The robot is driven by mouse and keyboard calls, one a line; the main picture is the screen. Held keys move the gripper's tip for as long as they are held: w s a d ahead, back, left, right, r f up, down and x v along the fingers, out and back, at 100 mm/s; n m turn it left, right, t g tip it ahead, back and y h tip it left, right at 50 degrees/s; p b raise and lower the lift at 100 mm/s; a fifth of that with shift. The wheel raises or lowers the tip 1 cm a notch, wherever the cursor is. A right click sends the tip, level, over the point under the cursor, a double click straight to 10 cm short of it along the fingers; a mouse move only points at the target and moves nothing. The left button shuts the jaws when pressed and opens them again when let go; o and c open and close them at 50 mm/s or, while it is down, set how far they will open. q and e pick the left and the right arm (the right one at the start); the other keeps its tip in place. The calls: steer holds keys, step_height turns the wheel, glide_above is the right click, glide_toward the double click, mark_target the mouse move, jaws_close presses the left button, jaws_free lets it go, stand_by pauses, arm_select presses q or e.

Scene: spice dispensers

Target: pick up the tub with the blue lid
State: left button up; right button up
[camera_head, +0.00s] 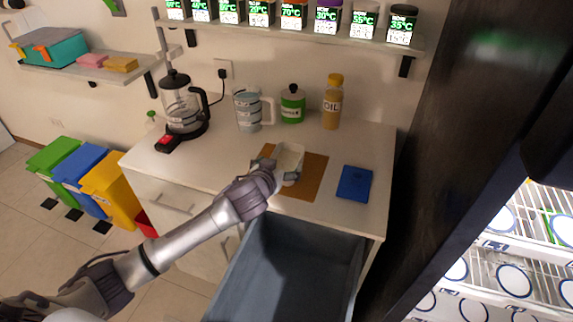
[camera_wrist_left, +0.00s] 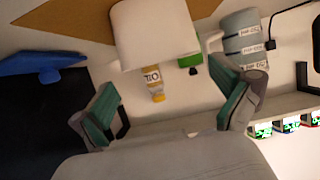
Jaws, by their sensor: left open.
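A white tub (camera_head: 289,158) stands on a brown mat at the middle of the counter; it also shows in the left wrist view (camera_wrist_left: 155,35). No blue lid is visible on it. A flat blue piece (camera_head: 355,183) lies on the counter to its right and appears at the left of the left wrist view (camera_wrist_left: 40,62); whether it is a lid is unclear. My left gripper (camera_head: 274,172) is close to the white tub. In the left wrist view the gripper (camera_wrist_left: 170,105) is open, its fingers apart, with the tub ahead between them. My right gripper is not in view.
An open grey drawer (camera_head: 300,268) sticks out below the counter. Behind the mat (camera_head: 312,175) stand a coffee press (camera_head: 182,105), a measuring jug (camera_head: 250,108), a green jar (camera_head: 292,105) and an oil bottle (camera_head: 332,102). Spice dispensers (camera_head: 294,14) line the shelf above. A lit fridge is at right.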

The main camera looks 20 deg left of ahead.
mark_target(286, 170)
arm_select(q)
steer(key=shift+x, duration=1)
steer(key=shift+w+a+p, duration=0.1)
steer(key=shift+w+p, duration=0.2)
steer(key=shift+w, duration=0.05)
steer(key=x, duration=0.3)
steer(key=shift+w+f, duration=0.15)
steer(key=shift+w, duration=0.1)
steer(key=shift+w+f, duration=0.1)
steer(key=shift+w, duration=0.15)
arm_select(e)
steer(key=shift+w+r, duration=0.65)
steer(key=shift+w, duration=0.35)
arm_select(q)
steer(key=c, duration=1)
steer(key=shift+c, duration=0.9)
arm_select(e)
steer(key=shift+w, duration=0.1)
